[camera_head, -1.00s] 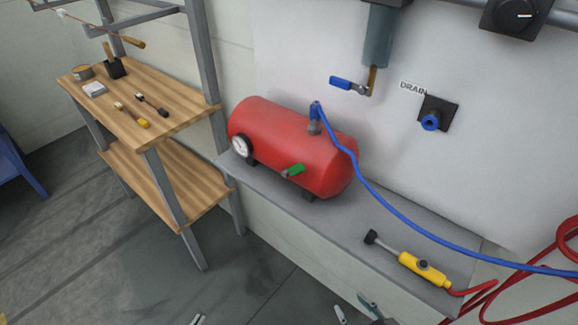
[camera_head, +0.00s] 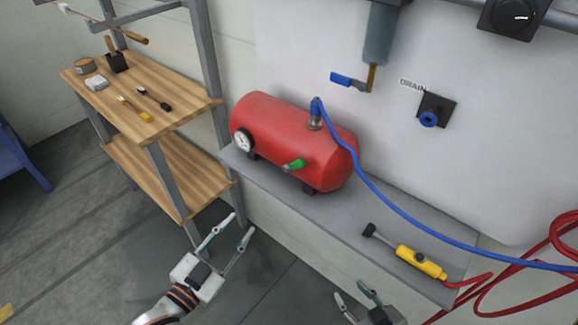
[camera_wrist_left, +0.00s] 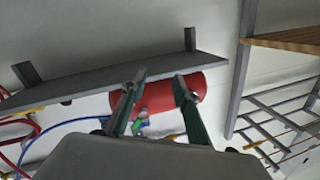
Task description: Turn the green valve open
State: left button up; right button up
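The green valve (camera_head: 295,164) is a small green lever on the front of the red tank (camera_head: 270,130). My left gripper (camera_head: 242,221) is open and empty, below and to the left of the valve, clear of the tank. In the left wrist view the open fingers of my left gripper (camera_wrist_left: 161,78) overlap the red tank (camera_wrist_left: 158,98), and a small green patch (camera_wrist_left: 138,124) that looks like the valve shows between them. My right gripper (camera_head: 350,290) is at the bottom edge, fingers apart, below the shelf and away from the valve.
The tank stands on a grey shelf (camera_head: 345,215) with a yellow tool (camera_head: 420,262). A blue hose (camera_head: 385,205) runs from the tank to the right, and red hoses (camera_head: 560,235) hang there. A wooden shelf rack (camera_head: 165,130) stands left. The floor between is clear.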

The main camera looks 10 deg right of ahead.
pick_arm(q)
jog(key=d+r+m+g+h, duration=0.1)
jog(key=d+r+m+h, duration=0.35)
jog(key=r, duration=0.45)
jog(key=m+g+h+p, duration=0.1)
jog(key=m+g+h, duration=0.2)
jog(key=m+h, duration=0.15)
send_near(296, 166)
jog(key=shift+m, duration=0.4)
jog(key=p+x, duration=0.1)
jog(key=x, duration=0.7)
jog(key=shift+d, duration=0.1)
pick_arm(e)
jog(key=r, duration=0.3)
jog(key=shift+w+r, duration=0.15)
jog(key=shift+w, duration=0.15)
pick_arm(q)
grip_shut()
